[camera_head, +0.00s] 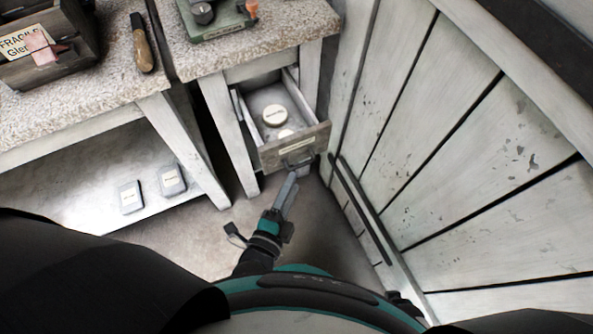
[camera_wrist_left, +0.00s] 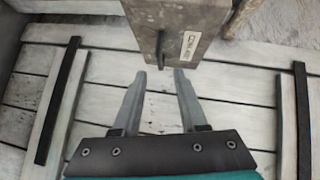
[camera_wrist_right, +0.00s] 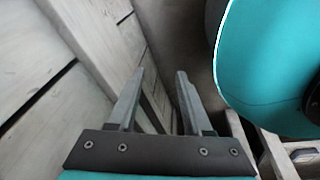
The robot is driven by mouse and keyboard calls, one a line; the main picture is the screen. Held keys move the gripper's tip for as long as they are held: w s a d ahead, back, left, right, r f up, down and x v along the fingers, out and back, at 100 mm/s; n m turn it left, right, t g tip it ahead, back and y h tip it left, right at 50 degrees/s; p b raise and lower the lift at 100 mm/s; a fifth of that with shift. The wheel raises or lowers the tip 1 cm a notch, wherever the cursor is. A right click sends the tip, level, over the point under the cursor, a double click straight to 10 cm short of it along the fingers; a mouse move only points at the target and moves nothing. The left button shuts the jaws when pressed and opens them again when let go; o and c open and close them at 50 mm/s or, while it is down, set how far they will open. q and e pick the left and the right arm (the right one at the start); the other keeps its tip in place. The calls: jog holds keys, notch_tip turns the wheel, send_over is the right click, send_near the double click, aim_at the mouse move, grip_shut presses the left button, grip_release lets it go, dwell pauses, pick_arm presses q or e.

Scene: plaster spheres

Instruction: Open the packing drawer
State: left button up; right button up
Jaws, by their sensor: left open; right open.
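The packing drawer (camera_head: 296,146) is pulled out of the bench on the right, its inside showing. Its worn wooden front carries a pale label and a dark handle (camera_head: 298,162). My left gripper (camera_head: 291,180) is just in front of and below the handle. In the left wrist view the handle (camera_wrist_left: 160,48) lies just beyond the gap between the open, empty fingers (camera_wrist_left: 160,75); no contact is clear. The drawer front (camera_wrist_left: 190,28) fills the top there. My right gripper (camera_wrist_right: 162,75) is open and empty beside pale planks; it cannot be made out in the head view.
Round pale containers (camera_head: 274,115) lie in the drawer. A planked white surface with a dark bar (camera_head: 360,208) stands close on the right. The left bench holds a wooden crate (camera_head: 45,45) and a brush-like tool (camera_head: 142,43). A green tray (camera_head: 212,22) is on the right bench.

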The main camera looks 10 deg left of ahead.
pick_arm(q)
jog(key=p+v, duration=0.1)
jog(key=v, duration=0.8)
jog(key=shift+s+p, duration=0.25)
jog(key=shift+p, duration=0.05)
pick_arm(e)
jog(key=shift+s+a+r, duration=0.1)
jog(key=shift+s+r, duration=0.2)
jog(key=shift+s, duration=0.25)
jog(key=shift+s+r, duration=0.25)
jog(key=shift+s, duration=0.3)
pick_arm(q)
jog(key=shift+w, duration=0.15)
